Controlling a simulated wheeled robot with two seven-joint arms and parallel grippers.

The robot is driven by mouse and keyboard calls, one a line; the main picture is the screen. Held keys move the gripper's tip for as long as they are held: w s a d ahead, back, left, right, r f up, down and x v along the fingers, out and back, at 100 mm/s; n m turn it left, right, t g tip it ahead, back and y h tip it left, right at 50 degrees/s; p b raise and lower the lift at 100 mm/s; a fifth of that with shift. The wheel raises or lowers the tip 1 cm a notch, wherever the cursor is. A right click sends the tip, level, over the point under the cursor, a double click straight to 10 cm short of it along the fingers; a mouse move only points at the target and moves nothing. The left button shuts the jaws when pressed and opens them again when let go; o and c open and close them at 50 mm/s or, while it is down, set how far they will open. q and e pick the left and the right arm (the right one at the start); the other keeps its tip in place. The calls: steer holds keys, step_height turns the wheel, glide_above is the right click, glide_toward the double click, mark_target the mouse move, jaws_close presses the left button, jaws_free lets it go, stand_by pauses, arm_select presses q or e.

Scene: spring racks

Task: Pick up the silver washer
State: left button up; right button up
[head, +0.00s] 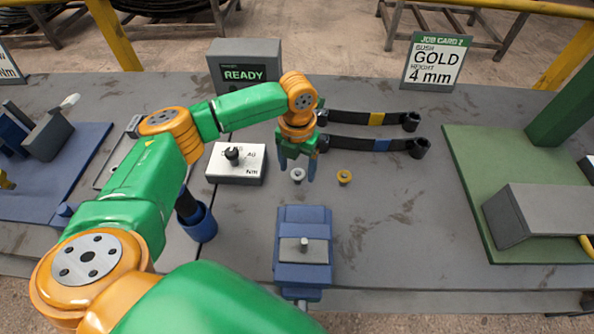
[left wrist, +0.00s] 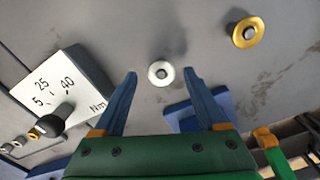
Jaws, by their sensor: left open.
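The silver washer (head: 298,175) lies on the grey bench, with a gold washer (head: 344,177) to its right. In the left wrist view the silver washer (left wrist: 161,73) is a pale ring with a dark centre, and the gold washer (left wrist: 245,32) is farther right. My left gripper (head: 298,172) is open and points down over the silver washer. In the left wrist view its blue fingers (left wrist: 160,75) stand on either side of the silver washer, seen from above; I cannot tell the exact height. Nothing is between the fingers' grip. My right gripper is not in view.
A white dial box marked Nm (head: 237,163) is left of the washers, and a blue fixture (head: 302,272) is in front. Two dark leaf springs (head: 352,118) lie behind. A sign (head: 436,62) reads gold, 4 mm.

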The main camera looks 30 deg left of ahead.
arm_select(q)
steer(key=shift+s+d+r, duration=0.1)
steer(key=shift+d, duration=0.1)
steer(key=shift+a+f+p, duration=0.1)
steer(key=shift+f+p, duration=0.15)
steer(key=shift+p, duration=0.05)
steer(key=c, duration=1.1)
